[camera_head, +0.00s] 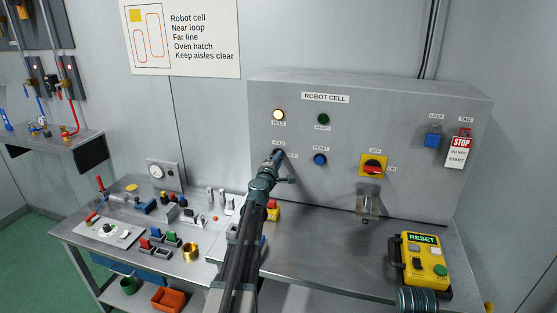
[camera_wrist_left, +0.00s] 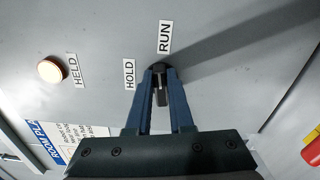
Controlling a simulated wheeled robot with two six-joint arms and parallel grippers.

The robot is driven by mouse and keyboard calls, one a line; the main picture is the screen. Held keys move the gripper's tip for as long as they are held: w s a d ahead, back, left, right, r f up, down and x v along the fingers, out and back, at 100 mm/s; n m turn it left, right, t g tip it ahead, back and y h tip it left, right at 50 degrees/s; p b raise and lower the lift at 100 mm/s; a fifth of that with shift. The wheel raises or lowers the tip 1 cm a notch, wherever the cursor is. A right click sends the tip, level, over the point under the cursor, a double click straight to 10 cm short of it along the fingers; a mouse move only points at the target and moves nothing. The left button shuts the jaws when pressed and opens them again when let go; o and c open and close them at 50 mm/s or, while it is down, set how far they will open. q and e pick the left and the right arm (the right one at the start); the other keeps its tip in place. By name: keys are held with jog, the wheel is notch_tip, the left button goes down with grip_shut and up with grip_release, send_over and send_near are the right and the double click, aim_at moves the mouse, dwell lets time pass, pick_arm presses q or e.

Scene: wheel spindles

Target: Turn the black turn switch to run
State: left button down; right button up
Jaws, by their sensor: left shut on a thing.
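The black turn switch (camera_wrist_left: 161,92) is on the grey control panel, between the HOLD label (camera_wrist_left: 129,74) and the RUN label (camera_wrist_left: 164,36) in the left wrist view. My left gripper (camera_wrist_left: 160,80) has its two blue fingers on either side of the switch and is shut on it. In the head view my left gripper (camera_head: 277,157) reaches the panel at the switch and mostly hides it. I cannot tell which label the switch points at.
The HELD lamp (camera_head: 278,115) glows; the green lamp (camera_head: 323,119) looks dark. A blue RESET button (camera_head: 320,159) and a red-and-yellow OFF/ON switch (camera_head: 373,167) are to the right. A yellow RESET box (camera_head: 423,257) stands on the bench. Small parts crowd the bench's left side.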

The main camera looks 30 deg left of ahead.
pick_arm(q)
jog(key=shift+f+m, duration=0.1)
jog(key=shift+m, duration=1.1)
jog(key=c, duration=0.8)
grip_release()
jog(key=shift+s, duration=0.15)
jog(key=v, duration=1.3)
jog(key=shift+s, duration=0.3)
jog(key=shift+f, duration=0.1)
